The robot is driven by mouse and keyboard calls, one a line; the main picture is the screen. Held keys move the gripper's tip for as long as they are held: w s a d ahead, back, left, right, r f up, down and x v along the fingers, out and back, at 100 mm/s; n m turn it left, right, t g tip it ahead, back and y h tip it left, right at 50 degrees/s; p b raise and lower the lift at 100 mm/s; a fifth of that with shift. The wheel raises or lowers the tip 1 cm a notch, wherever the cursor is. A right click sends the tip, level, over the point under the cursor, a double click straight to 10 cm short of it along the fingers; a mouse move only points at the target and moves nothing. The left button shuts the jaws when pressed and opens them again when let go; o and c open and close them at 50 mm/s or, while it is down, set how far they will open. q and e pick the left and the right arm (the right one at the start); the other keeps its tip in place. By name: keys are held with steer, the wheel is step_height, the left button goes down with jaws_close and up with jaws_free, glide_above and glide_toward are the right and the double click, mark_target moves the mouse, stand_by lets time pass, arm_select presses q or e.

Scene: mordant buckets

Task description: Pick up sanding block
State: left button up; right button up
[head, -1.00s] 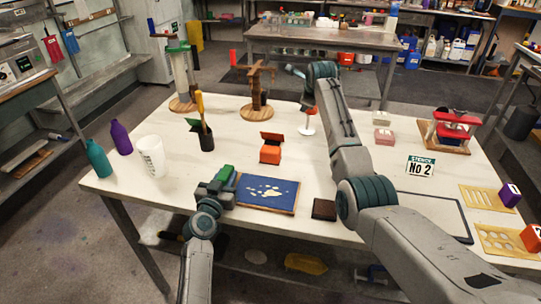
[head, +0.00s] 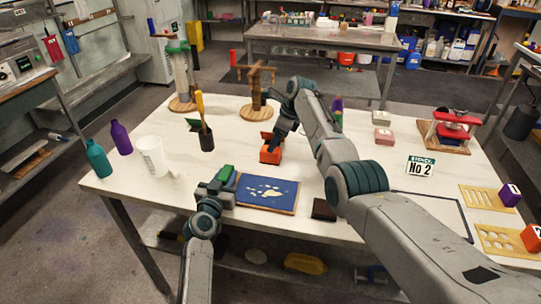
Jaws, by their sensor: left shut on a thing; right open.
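No block is marked as the sanding block, so I cannot tell for sure which it is. A dark brown flat block (head: 324,209) lies near the table's front edge, right of a blue board with pale shapes (head: 266,192). An orange block-like box (head: 270,155) with a darker raised top stands behind the board. My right gripper (head: 275,138) is open at the orange box's upper right and partly covers it; contact is unclear. My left gripper (head: 217,186) is shut on a green block (head: 226,173) at the board's left edge.
A white cup (head: 152,156), a teal bottle (head: 97,158) and a purple bottle (head: 121,138) stand at the left. A dark pot with tools (head: 206,138) and wooden stands (head: 257,112) are behind. My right arm crosses the table's middle.

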mark_target(271, 155)
steer(key=f, duration=0.2)
steer(key=a+f, duration=0.1)
steer(key=shift+s+f, duration=0.1)
steer(key=shift+s, duration=0.15)
steer(key=shift+x, duration=1.1)
steer(key=shift+d, duration=0.1)
steer(key=c, duration=1.1)
